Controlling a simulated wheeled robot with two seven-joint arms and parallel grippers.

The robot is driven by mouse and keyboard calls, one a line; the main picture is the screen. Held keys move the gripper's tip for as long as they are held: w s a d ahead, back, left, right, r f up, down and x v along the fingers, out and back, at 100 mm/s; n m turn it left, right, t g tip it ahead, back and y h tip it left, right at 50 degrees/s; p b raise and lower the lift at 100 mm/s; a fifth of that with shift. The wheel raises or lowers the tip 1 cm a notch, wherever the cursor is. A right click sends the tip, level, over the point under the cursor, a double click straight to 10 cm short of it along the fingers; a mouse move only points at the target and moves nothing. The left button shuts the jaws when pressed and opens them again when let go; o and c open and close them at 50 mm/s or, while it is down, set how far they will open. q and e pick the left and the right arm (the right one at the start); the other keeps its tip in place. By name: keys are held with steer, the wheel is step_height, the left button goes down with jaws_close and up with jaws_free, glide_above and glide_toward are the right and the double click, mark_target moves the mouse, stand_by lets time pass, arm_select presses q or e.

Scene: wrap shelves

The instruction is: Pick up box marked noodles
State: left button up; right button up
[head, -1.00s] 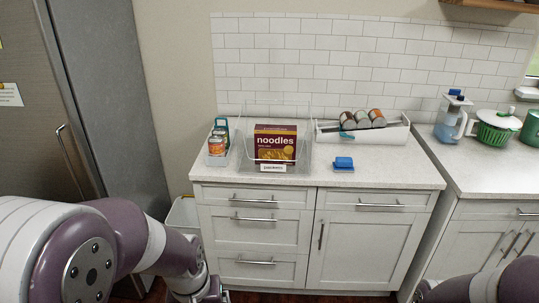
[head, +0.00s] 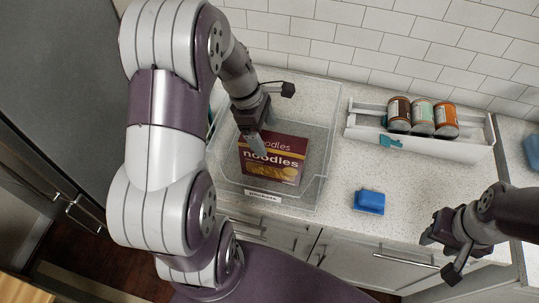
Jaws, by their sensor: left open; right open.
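The dark red noodles box (head: 272,168) stands in a clear bin (head: 319,172) on the counter, with its yellow noodle picture facing me. My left gripper (head: 262,128) is open above the bin, close over the top left of the box. One of its fingers overlaps the box's upper left corner in the head view. I cannot tell whether it touches. My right gripper (head: 439,257) is open and empty at the counter's front edge, right of the bin.
A blue block-like item (head: 369,201) lies on the counter right of the bin. A white rack (head: 430,146) with several cans stands behind it against the tiled wall. The counter between bin and blue item is clear.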

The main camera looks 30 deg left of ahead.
mark_target(272, 140)
arm_select(q)
steer(key=d+f, duration=0.1)
steer(key=d+f+p, duration=0.1)
steer(key=f, duration=0.2)
steer(key=shift+w+d+f, duration=0.25)
steer(key=shift+w+d, duration=0.1)
steer(key=shift+d, duration=0.05)
steer(key=shift+f, duration=0.35)
steer(key=shift+w+a+f, duration=0.1)
steer(key=shift+w+a, duration=0.1)
steer(key=shift+s+d, duration=0.1)
steer(key=shift+d, duration=0.1)
steer(key=shift+a+f, duration=0.1)
steer(key=shift+f, duration=0.1)
jaws_close()
